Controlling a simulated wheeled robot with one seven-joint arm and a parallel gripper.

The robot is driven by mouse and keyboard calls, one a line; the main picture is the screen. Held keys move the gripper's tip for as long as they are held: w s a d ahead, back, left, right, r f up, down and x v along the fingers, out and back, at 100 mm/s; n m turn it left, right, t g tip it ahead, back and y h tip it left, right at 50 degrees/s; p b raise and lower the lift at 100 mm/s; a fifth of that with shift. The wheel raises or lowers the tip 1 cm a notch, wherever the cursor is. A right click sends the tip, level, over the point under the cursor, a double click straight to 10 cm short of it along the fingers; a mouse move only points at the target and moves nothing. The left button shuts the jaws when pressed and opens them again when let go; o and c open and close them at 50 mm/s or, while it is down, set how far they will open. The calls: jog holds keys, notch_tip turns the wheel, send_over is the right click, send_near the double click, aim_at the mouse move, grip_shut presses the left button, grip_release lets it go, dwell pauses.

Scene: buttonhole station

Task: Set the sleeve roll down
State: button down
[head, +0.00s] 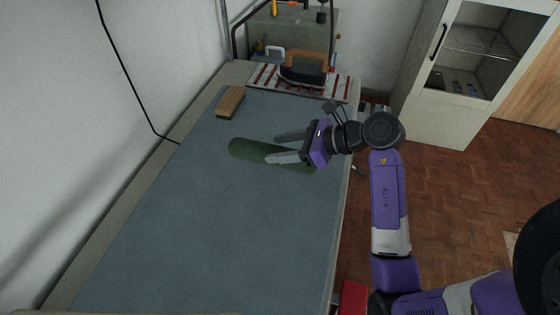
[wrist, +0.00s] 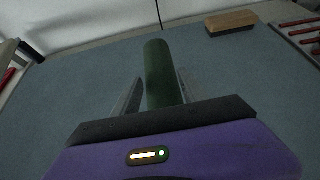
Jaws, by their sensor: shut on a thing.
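The sleeve roll (head: 250,149) is a long dark green cylinder with a rounded end, over the blue-grey table top (head: 220,220). My gripper (head: 280,147) has its fingers on either side of the roll and is shut on it. In the wrist view the roll (wrist: 158,70) runs away from me between the two fingers (wrist: 158,98). The near part of the roll is hidden behind the gripper body. I cannot tell whether the roll touches the table or is held just above it.
A wooden block (head: 230,102) lies behind the roll, and also shows in the wrist view (wrist: 231,22). An iron (head: 303,68) stands on a red-and-white striped rest (head: 265,78) at the far end. The front and middle of the table are clear. A white cabinet (head: 440,112) stands to the right.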

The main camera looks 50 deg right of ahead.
jog(key=shift+f, duration=2.65)
jog(key=shift+f, duration=0.1)
jog(key=shift+f, duration=0.1)
jog(key=c, duration=0.6)
grip_release()
